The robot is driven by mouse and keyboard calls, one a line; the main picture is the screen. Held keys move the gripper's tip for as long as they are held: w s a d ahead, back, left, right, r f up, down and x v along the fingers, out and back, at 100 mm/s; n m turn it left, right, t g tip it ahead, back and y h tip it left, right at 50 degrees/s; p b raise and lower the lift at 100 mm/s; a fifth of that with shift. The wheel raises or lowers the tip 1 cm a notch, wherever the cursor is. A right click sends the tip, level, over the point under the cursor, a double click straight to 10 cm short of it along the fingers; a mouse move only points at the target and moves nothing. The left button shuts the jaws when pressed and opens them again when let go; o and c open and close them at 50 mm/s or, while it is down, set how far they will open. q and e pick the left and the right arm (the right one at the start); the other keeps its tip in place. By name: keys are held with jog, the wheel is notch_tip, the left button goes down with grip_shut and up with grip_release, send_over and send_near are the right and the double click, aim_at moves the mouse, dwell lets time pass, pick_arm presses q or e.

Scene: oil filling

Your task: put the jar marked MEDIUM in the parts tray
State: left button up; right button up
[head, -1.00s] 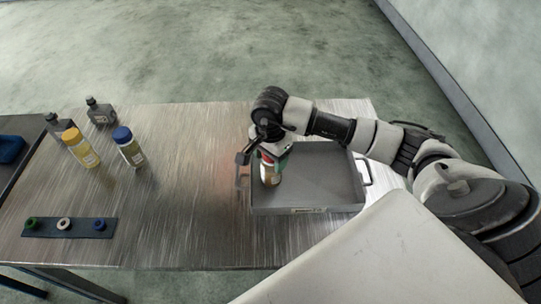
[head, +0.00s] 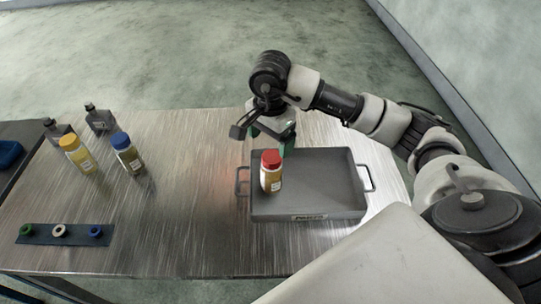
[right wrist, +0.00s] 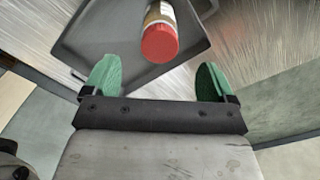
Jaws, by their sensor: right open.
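The red-capped jar (head: 271,172) stands upright in the grey parts tray (head: 330,205), near its left side. Its label cannot be read at this size. My right gripper (head: 270,145) is open and empty, just behind and above the jar, clear of it. In the right wrist view the red-capped jar (right wrist: 160,38) shows beyond the two green fingertips (right wrist: 157,80), with space between them. The tray also shows there (right wrist: 95,45). My left gripper is in neither view.
A yellow-capped jar (head: 78,154) and a blue-capped jar (head: 127,154) stand at the table's left, with dark bottles (head: 100,118) behind them. A dark strip with green, white and blue rings (head: 60,233) lies at front left. The table's middle is clear.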

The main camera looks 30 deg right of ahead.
jog(key=shift+r, duration=1.7)
